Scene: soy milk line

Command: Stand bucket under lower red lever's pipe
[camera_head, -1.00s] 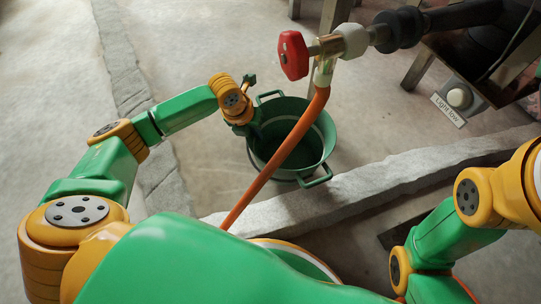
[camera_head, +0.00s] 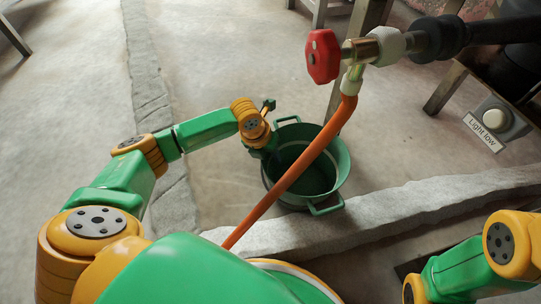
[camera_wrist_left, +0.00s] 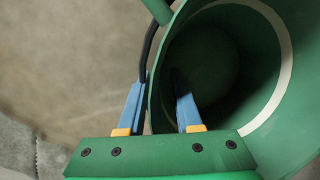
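The green bucket (camera_head: 325,180) stands upright on the floor beyond a stone curb, with two side handles and a pale band inside. It also shows in the left wrist view (camera_wrist_left: 215,65). A red lever (camera_head: 323,56) sits on a pipe fitting above it in the picture; an orange hose (camera_head: 290,178) from this fitting crosses in front of the bucket. My left gripper (camera_head: 262,152) is at the bucket's left rim. In the wrist view its blue fingers (camera_wrist_left: 158,100) straddle the wall, one outside and one inside, with gaps visible. My right gripper is out of view.
The stone curb (camera_head: 400,208) runs along the near side of the bucket. A switch box labelled "Light low" (camera_head: 494,118) and stand legs are at the right. My right arm is at the lower right.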

